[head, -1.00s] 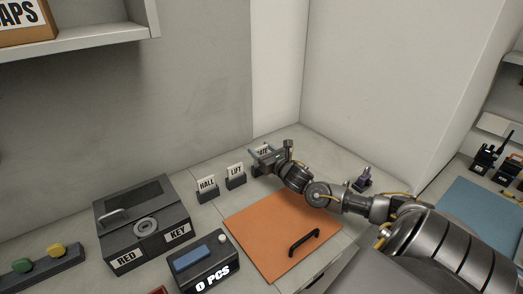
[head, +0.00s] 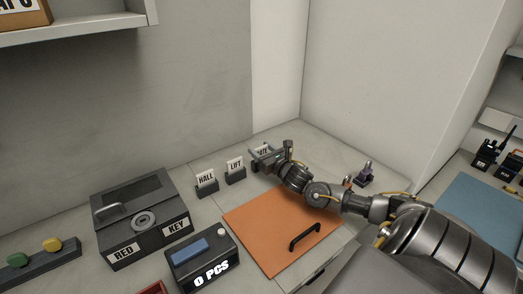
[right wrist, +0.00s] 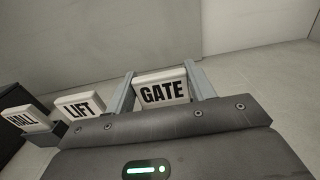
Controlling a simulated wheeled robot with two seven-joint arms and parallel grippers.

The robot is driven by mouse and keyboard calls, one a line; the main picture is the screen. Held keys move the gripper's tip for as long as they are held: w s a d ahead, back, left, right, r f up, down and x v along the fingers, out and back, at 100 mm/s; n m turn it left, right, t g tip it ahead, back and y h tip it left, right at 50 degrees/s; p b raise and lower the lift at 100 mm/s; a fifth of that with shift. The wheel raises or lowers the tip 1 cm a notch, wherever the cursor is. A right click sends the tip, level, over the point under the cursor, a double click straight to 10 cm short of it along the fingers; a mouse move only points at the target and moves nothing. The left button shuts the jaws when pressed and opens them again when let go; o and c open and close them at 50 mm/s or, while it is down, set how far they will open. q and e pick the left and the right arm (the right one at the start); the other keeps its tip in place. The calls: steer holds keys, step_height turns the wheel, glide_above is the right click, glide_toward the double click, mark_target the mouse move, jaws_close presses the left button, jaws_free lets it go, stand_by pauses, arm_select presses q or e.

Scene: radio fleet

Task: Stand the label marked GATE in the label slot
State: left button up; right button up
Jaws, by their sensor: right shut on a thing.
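The white label marked GATE (right wrist: 163,92) stands between the two fingers of my right gripper (right wrist: 160,88) in the right wrist view, its lettering upright. In the head view my right gripper (head: 264,157) is shut on this label, at the right end of the row of label holders. A small dark part shows under the fingers there, seemingly a holder with the label slot. The gripper hides most of it, and I cannot tell whether the label's lower edge is in it. My left gripper is not in view.
The HALL label (head: 206,178) and the LIFT label (head: 235,166) stand in dark holders to the left. A dark box marked RED and KEY (head: 145,220) and a counter reading 0 PCS (head: 203,258) stand further left.

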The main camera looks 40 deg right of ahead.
steer(key=shift+f, duration=0.25)
steer(key=o, duration=1)
steer(key=shift+o, duration=0.2)
steer(key=shift+s, duration=0.25)
steer(key=s, duration=0.3)
steer(key=s+b, duration=0.1)
steer(key=s, duration=0.2)
steer(key=s+a+b, duration=0.1)
steer(key=s, duration=0.2)
steer(key=shift+s+a+b, duration=0.1)
steer(key=shift+s+b, duration=0.2)
steer(key=shift+s, duration=0.35)
